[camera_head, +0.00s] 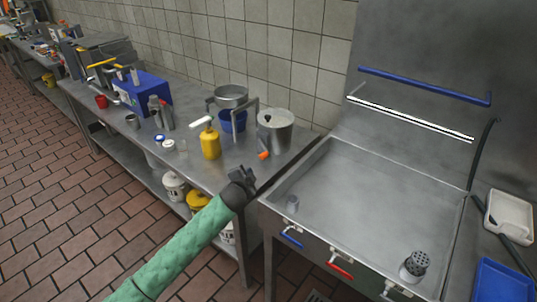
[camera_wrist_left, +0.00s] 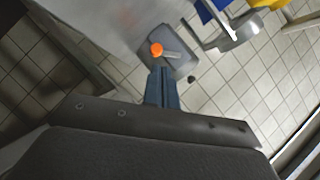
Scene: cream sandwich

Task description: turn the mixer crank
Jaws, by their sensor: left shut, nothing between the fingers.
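The mixer appears to be the steel pot-like drum (camera_head: 275,132) at the right end of the counter. Its crank handle, with an orange knob (camera_head: 263,155), sticks out at the front, low down. In the left wrist view the orange knob (camera_wrist_left: 156,49) is at the end of a grey bar, just beyond the fingertips. My left gripper (camera_head: 246,176) is shut and empty, in front of the counter edge and just below-left of the knob. It also shows in the left wrist view (camera_wrist_left: 163,70). A gap between fingers and knob is hard to judge. My right gripper is not in view.
A yellow pump bottle (camera_head: 210,143) and a blue container (camera_head: 232,120) under a metal stand are left of the mixer. A steel sink-like basin (camera_head: 370,200) lies to the right. Yellow and white tubs (camera_head: 197,199) sit on the lower shelf.

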